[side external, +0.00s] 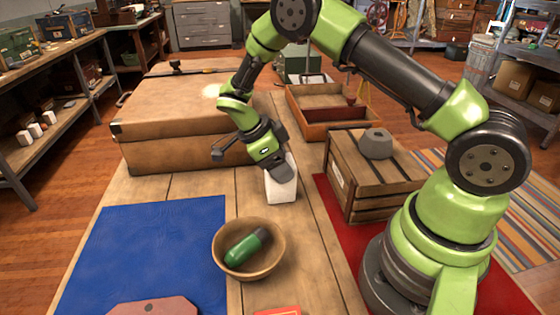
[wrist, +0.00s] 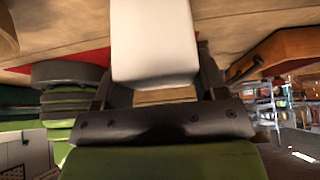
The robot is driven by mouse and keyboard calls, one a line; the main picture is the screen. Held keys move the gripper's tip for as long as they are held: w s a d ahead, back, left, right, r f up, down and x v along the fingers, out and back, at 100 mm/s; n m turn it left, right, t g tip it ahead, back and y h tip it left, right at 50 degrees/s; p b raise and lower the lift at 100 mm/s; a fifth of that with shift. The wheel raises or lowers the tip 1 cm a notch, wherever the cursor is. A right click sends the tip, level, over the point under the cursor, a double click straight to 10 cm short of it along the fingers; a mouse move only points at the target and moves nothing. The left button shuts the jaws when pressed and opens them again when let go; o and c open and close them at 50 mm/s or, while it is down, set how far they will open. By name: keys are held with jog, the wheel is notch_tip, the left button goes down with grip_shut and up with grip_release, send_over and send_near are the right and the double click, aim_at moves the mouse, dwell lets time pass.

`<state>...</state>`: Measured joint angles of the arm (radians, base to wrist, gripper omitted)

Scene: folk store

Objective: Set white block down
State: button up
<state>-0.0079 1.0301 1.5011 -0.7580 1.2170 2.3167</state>
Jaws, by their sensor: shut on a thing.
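My gripper (side external: 282,166) is shut on the white block (side external: 281,188), which hangs below the fingers over the wooden table (side external: 190,185). The block looks upright, with its lower end at or very close to the tabletop; I cannot tell whether it touches. In the wrist view the white block (wrist: 153,42) fills the upper middle, in front of the dark gripper body (wrist: 155,122). The gripper hides part of the block's top in the side view.
A wooden bowl (side external: 220,262) with a green and dark object (side external: 245,247) stands in front. A blue mat (side external: 150,250) lies at left, a brown case (side external: 185,150) behind it. A wooden crate (side external: 362,190) and a divided tray (side external: 300,96) stand at right and back right.

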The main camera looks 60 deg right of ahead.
jog(key=o, duration=0.9)
jog(key=w+a+r+n+t+y, duration=0.1)
jog(key=a+r+n, duration=0.15)
jog(key=r, duration=0.65)
jog(key=a+r+n+t+y, duration=0.1)
jog(key=a+r+n, duration=0.15)
jog(key=r, duration=0.65)
jog(key=shift+s+a+r+n+t+y, duration=0.65)
jog(key=shift+s+r+n+t, duration=0.7)
jog(key=shift+s+n, duration=1.65)
jog(key=shift+s+a+r+n+t+y, duration=0.45)
jog(key=shift+s+r+n+t+y, duration=0.35)
jog(key=shift+s+n+t, duration=1.6)
jog(key=shift+s+a+r+n+t+y, duration=0.65)
jog(key=shift+s+r+n+t, duration=0.4)
jog(key=shift+s+n, duration=2.5)
jog(key=shift+d, duration=0.1)
